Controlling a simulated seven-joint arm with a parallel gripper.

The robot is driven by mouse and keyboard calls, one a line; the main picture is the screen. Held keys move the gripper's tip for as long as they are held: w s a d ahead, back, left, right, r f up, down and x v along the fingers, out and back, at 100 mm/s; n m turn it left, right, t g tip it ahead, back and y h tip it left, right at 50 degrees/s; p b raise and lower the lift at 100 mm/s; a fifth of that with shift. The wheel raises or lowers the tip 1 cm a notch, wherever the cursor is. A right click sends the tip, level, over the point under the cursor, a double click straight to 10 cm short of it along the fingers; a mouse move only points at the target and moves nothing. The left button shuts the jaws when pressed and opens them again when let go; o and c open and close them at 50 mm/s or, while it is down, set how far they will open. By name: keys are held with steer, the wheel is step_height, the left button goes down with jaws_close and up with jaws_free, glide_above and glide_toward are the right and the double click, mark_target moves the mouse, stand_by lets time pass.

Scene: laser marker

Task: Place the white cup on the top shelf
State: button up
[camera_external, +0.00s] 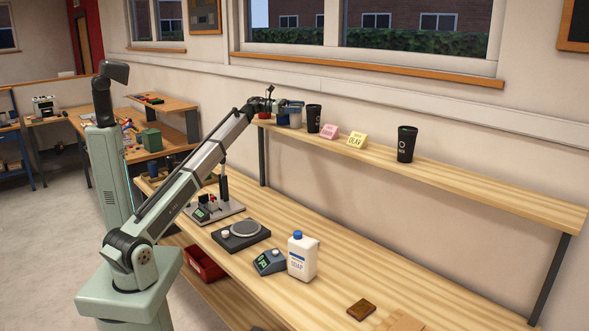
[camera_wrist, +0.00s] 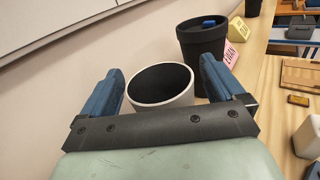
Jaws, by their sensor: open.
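The white cup (camera_wrist: 163,88) has a white rim and a dark inside. In the wrist view it sits between the two blue fingers of my gripper (camera_wrist: 161,72), which are spread apart, with a visible gap beside the rim. In the external view the cup (camera_external: 296,117) shows at the left end of the top shelf (camera_external: 480,190), partly hidden by my gripper (camera_external: 285,110). It looks upright and seems to stand on the shelf, though its base is mostly hidden.
A black cup (camera_external: 313,118) stands just right of the white cup. Pink (camera_external: 330,131) and yellow (camera_external: 357,140) name signs and another black cup (camera_external: 407,144) stand farther along. The shelf's right part is clear.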

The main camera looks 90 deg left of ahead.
steer(key=s, duration=0.3)
steer(key=s+a, duration=0.1)
steer(key=s, duration=0.7)
steer(key=shift+a, duration=0.2)
